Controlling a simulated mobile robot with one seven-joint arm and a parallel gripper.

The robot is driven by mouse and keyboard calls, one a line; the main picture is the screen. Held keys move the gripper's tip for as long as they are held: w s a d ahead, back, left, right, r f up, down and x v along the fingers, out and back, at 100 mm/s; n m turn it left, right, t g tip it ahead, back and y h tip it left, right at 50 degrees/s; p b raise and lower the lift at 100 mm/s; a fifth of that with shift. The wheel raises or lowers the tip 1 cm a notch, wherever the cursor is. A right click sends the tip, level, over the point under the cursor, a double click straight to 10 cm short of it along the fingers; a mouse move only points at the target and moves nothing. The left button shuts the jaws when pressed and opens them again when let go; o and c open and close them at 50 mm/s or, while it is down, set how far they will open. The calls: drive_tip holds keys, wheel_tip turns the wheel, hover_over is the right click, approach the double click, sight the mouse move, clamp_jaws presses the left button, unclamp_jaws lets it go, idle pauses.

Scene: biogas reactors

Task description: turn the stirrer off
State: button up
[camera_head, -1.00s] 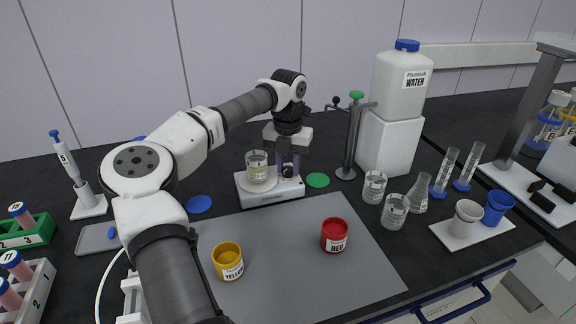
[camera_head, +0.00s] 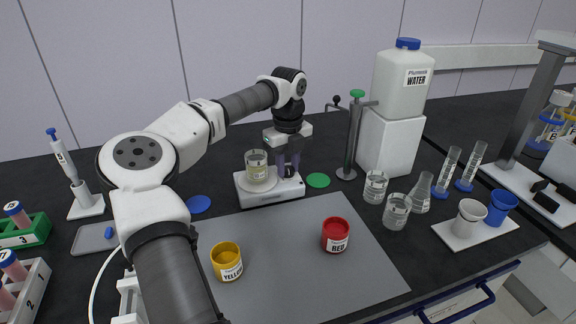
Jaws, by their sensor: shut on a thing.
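The stirrer (camera_head: 258,199) is a white box with a round plate, standing behind the grey mat. A glass beaker (camera_head: 256,166) with pale yellowish liquid stands on its plate. My gripper (camera_head: 288,172) points straight down over the right part of the stirrer's top, just right of the beaker. Its fingers are shut at a small dark knob (camera_head: 287,171) there, which they partly hide. The knob's setting is too small to read.
A yellow jar (camera_head: 227,262) and a red jar (camera_head: 335,235) stand on the grey mat (camera_head: 290,280). A green disc (camera_head: 318,180) and a dispenser stand (camera_head: 351,140) are right of the stirrer. Glassware, including a beaker (camera_head: 396,211), stands further right.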

drive_tip(key=shift+n, duration=0.7)
drive_tip(key=o, duration=0.9)
drive_tip(key=shift+o, duration=0.4)
drive_tip(key=shift+f, duration=0.1)
drive_tip(key=shift+s+a, duration=0.1)
